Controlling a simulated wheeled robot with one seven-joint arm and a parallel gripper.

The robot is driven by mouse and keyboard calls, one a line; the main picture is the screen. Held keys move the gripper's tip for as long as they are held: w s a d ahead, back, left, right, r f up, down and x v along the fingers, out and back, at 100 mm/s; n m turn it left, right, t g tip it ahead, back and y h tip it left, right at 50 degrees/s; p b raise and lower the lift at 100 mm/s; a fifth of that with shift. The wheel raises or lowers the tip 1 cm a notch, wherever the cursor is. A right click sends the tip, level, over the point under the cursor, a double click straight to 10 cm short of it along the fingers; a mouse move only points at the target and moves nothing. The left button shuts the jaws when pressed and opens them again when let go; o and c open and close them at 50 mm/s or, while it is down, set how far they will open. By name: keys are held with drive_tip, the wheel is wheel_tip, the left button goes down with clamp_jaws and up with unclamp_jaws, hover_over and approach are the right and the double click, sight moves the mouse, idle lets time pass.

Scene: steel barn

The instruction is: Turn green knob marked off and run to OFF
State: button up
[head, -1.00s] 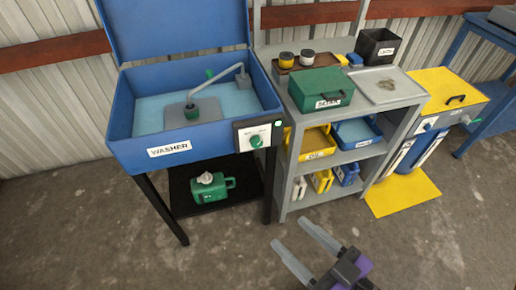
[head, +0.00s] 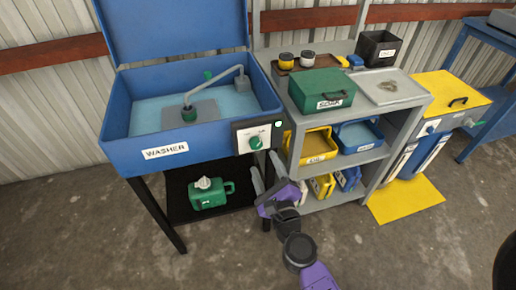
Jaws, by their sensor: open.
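The green knob (head: 256,142) sits on a white-faced control panel (head: 246,135) at the right front corner of the blue washer (head: 190,140). The panel's markings are too small to read. A small green light (head: 278,124) shows at the panel's right edge. My gripper (head: 262,176) is below the knob and slightly to its right, fingers pointing up, open and empty. It appears apart from the knob.
A green jug (head: 211,192) stands on the black shelf under the washer. A grey shelf unit (head: 383,152) with a green box (head: 321,88) and yellow and blue bins stands right of the panel. A yellow-topped cabinet (head: 452,88) is farther right. The front floor is clear.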

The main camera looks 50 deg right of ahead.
sight(257, 146)
drive_tip(key=p+x, duration=0.1)
drive_tip(key=x, duration=0.6)
drive_tip(key=shift+w+d+p, duration=0.15)
drive_tip(key=shift+w+p, duration=0.05)
drive_tip(key=shift+p, duration=0.2)
clamp_jaws()
